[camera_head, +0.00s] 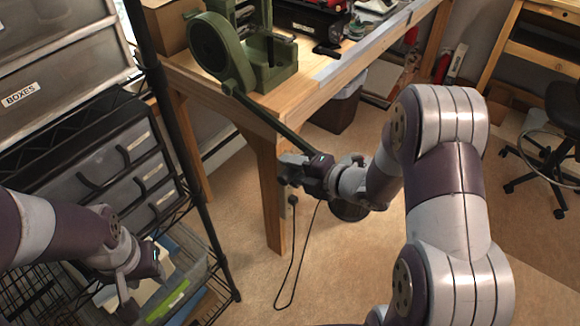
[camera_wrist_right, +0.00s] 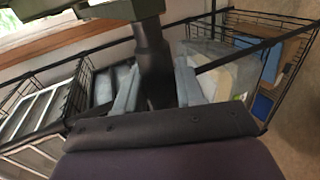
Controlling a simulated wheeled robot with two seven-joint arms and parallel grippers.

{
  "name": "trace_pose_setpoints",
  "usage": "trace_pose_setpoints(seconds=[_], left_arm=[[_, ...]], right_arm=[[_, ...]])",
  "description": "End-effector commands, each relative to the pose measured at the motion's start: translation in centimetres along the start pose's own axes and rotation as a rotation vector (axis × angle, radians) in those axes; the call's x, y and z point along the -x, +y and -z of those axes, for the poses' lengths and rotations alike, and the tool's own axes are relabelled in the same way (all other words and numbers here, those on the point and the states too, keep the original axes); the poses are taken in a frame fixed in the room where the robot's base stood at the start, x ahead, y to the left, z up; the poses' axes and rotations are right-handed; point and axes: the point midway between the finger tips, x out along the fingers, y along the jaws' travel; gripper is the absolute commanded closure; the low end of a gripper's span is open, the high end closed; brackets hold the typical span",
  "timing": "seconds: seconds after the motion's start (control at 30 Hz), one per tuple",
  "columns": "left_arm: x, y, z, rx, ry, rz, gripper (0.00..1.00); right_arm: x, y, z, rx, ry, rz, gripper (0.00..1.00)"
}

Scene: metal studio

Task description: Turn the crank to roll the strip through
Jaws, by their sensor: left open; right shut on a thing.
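The green rolling mill (camera_head: 222,52) stands on the wooden bench's near edge, with a round housing on its left side. Its long dark green crank arm (camera_head: 268,120) slants down and right from the housing, past the bench edge. My right gripper (camera_head: 292,165) is at the crank's lower end. In the right wrist view its two fingers (camera_wrist_right: 156,88) are shut on the dark crank handle (camera_wrist_right: 153,62), one on each side. My left gripper (camera_head: 122,288) is open and empty at the lower left, away from the mill. I cannot make out the strip.
The wooden bench (camera_head: 330,70) carries a cardboard box (camera_head: 170,25) and a dark toolbox (camera_head: 308,18). A black wire rack (camera_head: 222,268) with drawers and bins stands at the left. A bench leg (camera_head: 270,195) is close to my right gripper.

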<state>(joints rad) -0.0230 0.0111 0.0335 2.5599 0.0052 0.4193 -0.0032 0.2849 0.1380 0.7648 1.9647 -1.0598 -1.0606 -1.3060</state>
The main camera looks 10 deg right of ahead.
Motion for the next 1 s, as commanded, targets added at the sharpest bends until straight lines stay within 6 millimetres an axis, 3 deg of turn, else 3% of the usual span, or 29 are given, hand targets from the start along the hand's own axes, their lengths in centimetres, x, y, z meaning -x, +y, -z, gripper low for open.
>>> trace_pose_setpoints(seconds=[0.03,0.1,0.33,0.6,0.7,0.87,0.9,0.97,1.0], left_arm=[[2.8,0.0,0.3,0.000,0.001,0.000,0.57],[4.0,0.0,0.5,0.000,0.001,0.000,0.57],[4.4,0.0,0.5,0.000,0.000,0.000,0.57],[10.3,0.0,1.2,0.000,0.001,0.000,0.57],[10.8,0.0,1.3,0.000,0.001,0.000,0.57],[10.3,0.0,1.2,0.000,0.000,0.000,0.57],[10.3,0.0,1.2,0.000,0.000,0.000,0.57],[10.3,0.0,1.2,0.000,0.000,0.000,0.57],[10.3,0.0,1.2,0.000,0.000,0.000,0.57]], right_arm=[[1.4,3.6,-0.4,0.013,-0.007,-0.022,0.91],[2.4,5.0,-0.4,0.014,-0.008,-0.023,0.92],[2.9,5.6,-0.2,0.013,-0.004,-0.020,0.92],[5.0,13.2,-0.1,0.015,-0.004,-0.023,0.92],[5.2,14.1,-0.1,0.013,-0.004,-0.020,0.91],[5.0,13.6,0.0,0.011,-0.003,-0.018,0.92],[5.0,13.5,0.0,0.011,-0.003,-0.017,0.56],[5.0,13.5,0.0,0.010,-0.003,-0.017,0.40],[5.0,13.5,0.0,0.010,-0.003,-0.016,0.40]])
